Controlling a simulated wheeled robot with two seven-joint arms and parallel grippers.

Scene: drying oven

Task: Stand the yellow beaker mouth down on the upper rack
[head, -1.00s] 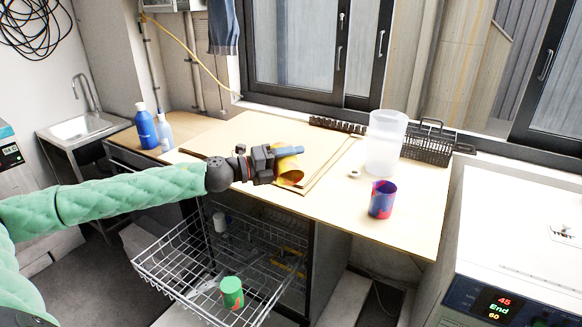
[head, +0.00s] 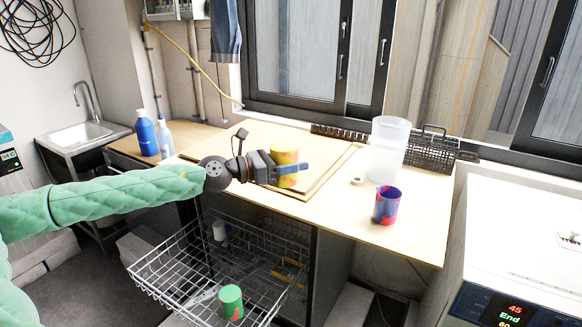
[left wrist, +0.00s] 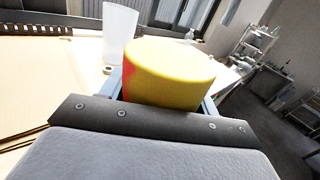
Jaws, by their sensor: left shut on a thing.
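The yellow beaker (head: 286,158), with red patches, is in my left gripper (head: 290,170), which is shut on its side. In the head view it is held upright over the worktop, its lower part partly covered by the fingers. In the left wrist view the yellow beaker (left wrist: 168,72) shows a smooth closed end on top, so its mouth faces down. The upper rack (head: 160,249) is a wire basket pulled out below the worktop, lower and to the left of the gripper. A green beaker (head: 231,302) stands in it with a closed end up. My right gripper is out of view.
A blue-and-red beaker (head: 387,206) and a clear jug (head: 388,150) stand on the worktop (head: 335,215). A black wire basket (head: 430,152) is behind them. The worktop edge lies between the held beaker and the rack. The rack has free room behind the green beaker.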

